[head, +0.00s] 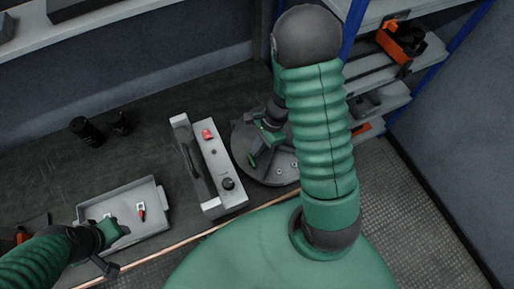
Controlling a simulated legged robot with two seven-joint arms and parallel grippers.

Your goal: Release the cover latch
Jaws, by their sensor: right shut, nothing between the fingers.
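A grey box-shaped unit (222,196) stands on the bench in the middle of the head view. It has a black handle (189,166) along its left side, a small red part (208,134) near its far end and a black knob (228,184) near its close end. I cannot tell which part is the cover latch. My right gripper (254,158) is shut and empty, right of the unit and above a round grey plate (284,173); my arm partly hides the plate. My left gripper (114,249) is by the tray at the lower left; its jaw gap is unclear.
A grey tray (160,226) at the left holds small red and white items. Two black cylindrical things (86,130) stand behind it. Shelves with an orange and black object (400,42) are at the upper right. The bench between the cylinders and the unit is clear.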

